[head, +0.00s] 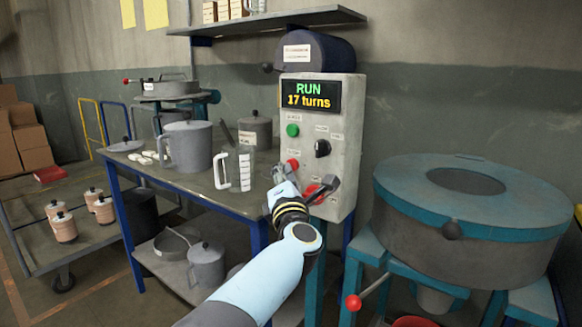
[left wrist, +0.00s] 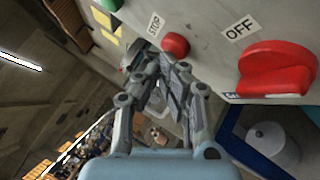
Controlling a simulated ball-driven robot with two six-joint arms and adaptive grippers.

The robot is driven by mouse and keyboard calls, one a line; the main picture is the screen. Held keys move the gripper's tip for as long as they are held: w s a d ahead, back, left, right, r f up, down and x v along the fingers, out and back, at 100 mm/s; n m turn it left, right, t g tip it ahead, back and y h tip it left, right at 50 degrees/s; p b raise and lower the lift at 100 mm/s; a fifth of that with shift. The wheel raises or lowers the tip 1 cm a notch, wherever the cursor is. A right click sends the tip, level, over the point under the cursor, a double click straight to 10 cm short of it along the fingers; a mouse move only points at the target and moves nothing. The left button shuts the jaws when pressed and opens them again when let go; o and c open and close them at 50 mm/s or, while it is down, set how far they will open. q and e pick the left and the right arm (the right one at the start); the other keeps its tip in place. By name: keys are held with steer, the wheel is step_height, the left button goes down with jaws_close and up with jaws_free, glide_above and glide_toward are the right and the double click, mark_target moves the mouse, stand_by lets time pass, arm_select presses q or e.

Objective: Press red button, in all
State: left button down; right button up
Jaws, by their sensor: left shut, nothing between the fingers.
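The grey control box (head: 345,122) has a lit display (head: 310,95) reading "RUN 17 turns". A small round red button (head: 293,163) is on its front, below a green button (head: 292,130). In the left wrist view the red button (left wrist: 176,44) is labelled STOP. My left gripper (head: 287,178) is shut and empty, right in front of the lower box. In the left wrist view its fingertips (left wrist: 168,64) are close beside the red button. I cannot tell whether they touch it. My right gripper is out of view.
A large red rotary switch (left wrist: 277,70) marked OFF is close to the left gripper. A black knob (head: 322,148) is on the box. A blue-legged table (head: 205,195) with jugs stands left. A round teal-topped machine (head: 470,200) stands right.

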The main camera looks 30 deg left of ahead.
arm_select(q)
steer(key=shift+w, duration=0.3)
steer(key=shift+s, duration=0.1)
stand_by(0.4)
steer(key=shift+s+p, duration=0.35)
steer(key=shift+s, duration=0.45)
steer(key=s+p, duration=0.1)
steer(key=s, duration=0.1)
steer(key=s+p, duration=0.1)
steer(key=s, duration=0.2)
steer(key=shift+a, duration=0.2)
stand_by(0.5)
